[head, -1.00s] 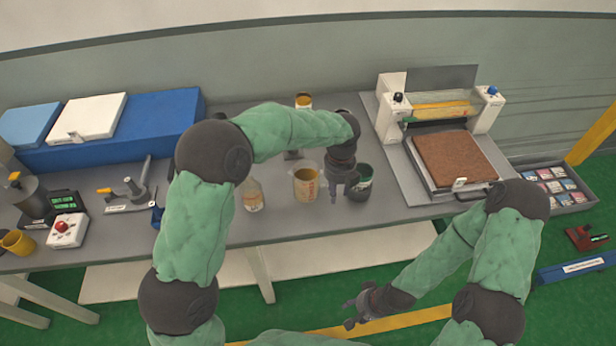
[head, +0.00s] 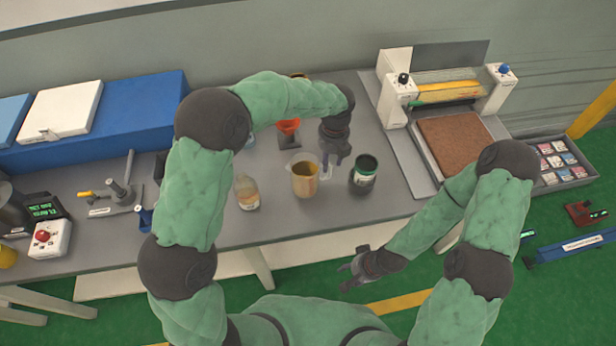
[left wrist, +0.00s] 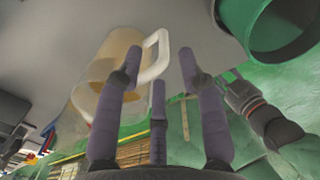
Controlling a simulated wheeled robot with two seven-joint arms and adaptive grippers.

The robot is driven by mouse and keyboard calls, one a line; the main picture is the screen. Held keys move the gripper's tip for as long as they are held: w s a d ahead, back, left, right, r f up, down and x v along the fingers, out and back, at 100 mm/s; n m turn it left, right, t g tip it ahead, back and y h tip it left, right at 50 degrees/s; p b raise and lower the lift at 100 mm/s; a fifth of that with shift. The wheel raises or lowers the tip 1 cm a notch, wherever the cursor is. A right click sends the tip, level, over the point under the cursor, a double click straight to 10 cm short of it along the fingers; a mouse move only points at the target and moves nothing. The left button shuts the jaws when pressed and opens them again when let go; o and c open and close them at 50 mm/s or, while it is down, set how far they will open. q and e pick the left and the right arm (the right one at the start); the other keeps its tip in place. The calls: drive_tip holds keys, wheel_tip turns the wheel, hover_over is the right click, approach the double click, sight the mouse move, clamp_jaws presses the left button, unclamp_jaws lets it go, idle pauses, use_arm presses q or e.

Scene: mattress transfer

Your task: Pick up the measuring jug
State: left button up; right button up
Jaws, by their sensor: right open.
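The measuring jug (head: 304,181) stands on the grey bench, a translucent vessel with yellowish-brown contents. In the left wrist view the jug (left wrist: 112,62) shows at upper left, with its pale handle (left wrist: 160,52) facing my fingers. My left gripper (head: 330,170) is just right of the jug, low over the bench. Its fingers (left wrist: 155,68) are spread, and the handle appears between the fingertips; I cannot tell whether they touch it. My right gripper (head: 352,276) is open and empty, in front of the bench over the green floor.
A dark green tin (head: 364,174) stands close right of my left gripper. A bottle (head: 247,193) stands left of the jug. A machine with a brown slab (head: 455,148) stands at the right of the bench.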

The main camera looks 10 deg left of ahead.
sight(329, 176)
use_arm(q)
drive_tip(key=shift+d+f+b, duration=0.2)
drive_tip(key=shift+f+b, duration=0.55)
drive_tip(key=shift+f, duration=1.9)
drive_tip(key=shift+c, duration=0.3)
drive_tip(key=shift+r, duration=0.1)
clamp_jaws()
